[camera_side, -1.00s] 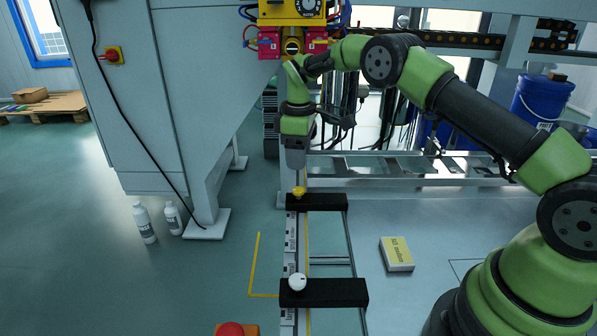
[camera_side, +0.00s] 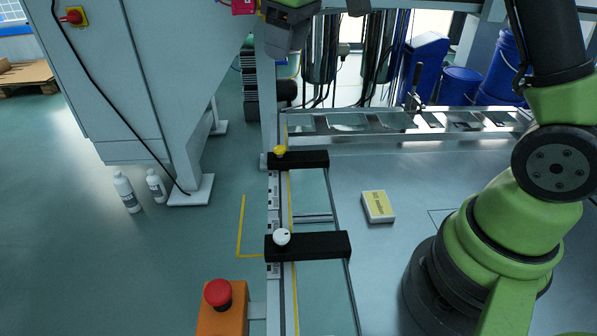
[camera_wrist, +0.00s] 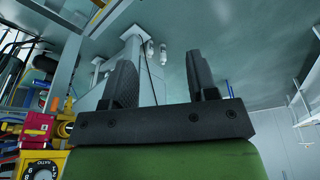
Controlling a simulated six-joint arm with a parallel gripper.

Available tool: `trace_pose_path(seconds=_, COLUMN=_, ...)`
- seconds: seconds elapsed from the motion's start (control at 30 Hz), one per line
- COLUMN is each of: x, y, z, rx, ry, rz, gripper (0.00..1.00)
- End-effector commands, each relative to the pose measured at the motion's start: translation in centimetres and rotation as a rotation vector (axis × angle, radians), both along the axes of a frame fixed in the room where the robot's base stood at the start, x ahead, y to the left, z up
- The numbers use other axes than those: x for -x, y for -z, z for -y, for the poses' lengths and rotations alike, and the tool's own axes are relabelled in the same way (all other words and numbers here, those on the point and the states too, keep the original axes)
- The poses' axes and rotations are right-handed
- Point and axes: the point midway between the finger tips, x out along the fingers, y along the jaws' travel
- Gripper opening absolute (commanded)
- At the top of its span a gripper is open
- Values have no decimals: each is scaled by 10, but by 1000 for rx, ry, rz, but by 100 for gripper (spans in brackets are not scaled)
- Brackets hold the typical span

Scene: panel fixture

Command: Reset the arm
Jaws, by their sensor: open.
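My gripper shows in the wrist view (camera_wrist: 163,85) with its two dark fingers spread apart and nothing between them. In the side view only its lower end (camera_side: 287,38) shows at the top edge, raised well above the panel fixture. A yellow knob (camera_side: 279,151) sits on the far black block (camera_side: 310,160) of the fixture. A white round knob (camera_side: 281,237) sits on the near black block (camera_side: 325,245). My gripper is apart from both knobs.
A red emergency button (camera_side: 218,292) on an orange box stands at the front. A yellow-white box (camera_side: 378,206) lies on the table right of the fixture. White bottles (camera_side: 127,194) stand on the floor at left. Blue bins (camera_side: 462,85) stand at the back right.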

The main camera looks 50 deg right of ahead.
Motion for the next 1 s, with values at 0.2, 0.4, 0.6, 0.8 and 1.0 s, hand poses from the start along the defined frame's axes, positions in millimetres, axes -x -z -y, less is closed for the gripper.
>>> trace_pose_path(seconds=0.2, x=75, y=-51, z=-21, rx=-94, ry=187, rz=126, gripper=53)
trace_pose_path(seconds=0.4, x=148, y=-62, z=-35, rx=-207, ry=359, rz=225, gripper=53)
trace_pose_path(seconds=0.6, x=205, y=-48, z=-43, rx=-321, ry=503, rz=295, gripper=53)
trace_pose_path(seconds=0.8, x=229, y=-35, z=-46, rx=-379, ry=572, rz=323, gripper=53)
trace_pose_path(seconds=1.0, x=231, y=-33, z=-46, rx=-386, ry=582, rz=324, gripper=53)
